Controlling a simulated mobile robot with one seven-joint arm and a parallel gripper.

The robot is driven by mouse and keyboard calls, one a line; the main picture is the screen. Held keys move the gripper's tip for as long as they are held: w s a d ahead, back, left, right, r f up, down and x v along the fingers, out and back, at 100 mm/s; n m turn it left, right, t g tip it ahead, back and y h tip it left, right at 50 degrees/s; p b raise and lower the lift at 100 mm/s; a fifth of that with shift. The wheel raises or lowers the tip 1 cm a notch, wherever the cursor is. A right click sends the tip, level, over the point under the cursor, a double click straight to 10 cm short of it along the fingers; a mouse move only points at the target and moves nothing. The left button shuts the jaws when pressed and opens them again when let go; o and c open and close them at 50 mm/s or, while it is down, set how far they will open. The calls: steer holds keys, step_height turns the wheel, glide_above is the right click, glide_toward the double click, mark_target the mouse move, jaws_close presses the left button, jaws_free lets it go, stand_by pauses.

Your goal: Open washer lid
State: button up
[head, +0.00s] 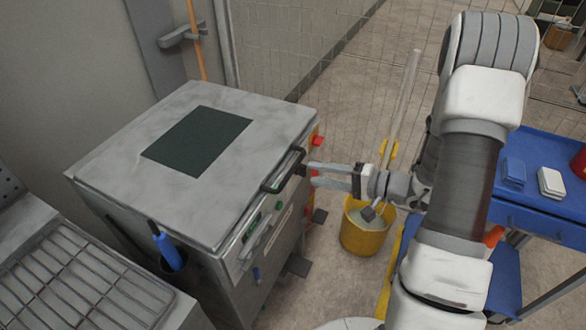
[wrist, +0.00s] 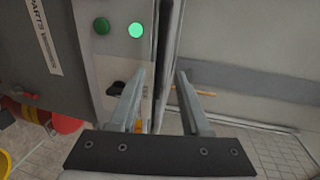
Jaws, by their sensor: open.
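The washer is a grey metal cabinet (head: 235,275) with a flat grey lid (head: 120,180). The lid lies shut and has a dark green panel (head: 197,140) on top. A black bar handle (head: 284,170) sits at the lid's front edge. My gripper (head: 311,174) is open and empty just right of the handle, pointing at it. In the wrist view, the open fingers of my gripper (wrist: 161,75) stand either side of a dark upright edge (wrist: 163,50). I cannot tell there whether this is the handle or the lid edge, or whether a finger touches it.
The washer front has green buttons (wrist: 136,30) and a red knob. A yellow mop bucket (head: 364,238) stands on the floor below my gripper. A blue cart (head: 540,190) is at the right. A wire rack (head: 70,285) is at the lower left. A wall stands behind the washer.

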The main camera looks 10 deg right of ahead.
mark_target(293, 167)
steer(key=x, duration=0.7)
steer(key=shift+w+a, duration=0.15)
steer(key=shift+a, duration=0.05)
jaws_close()
stand_by(1.1)
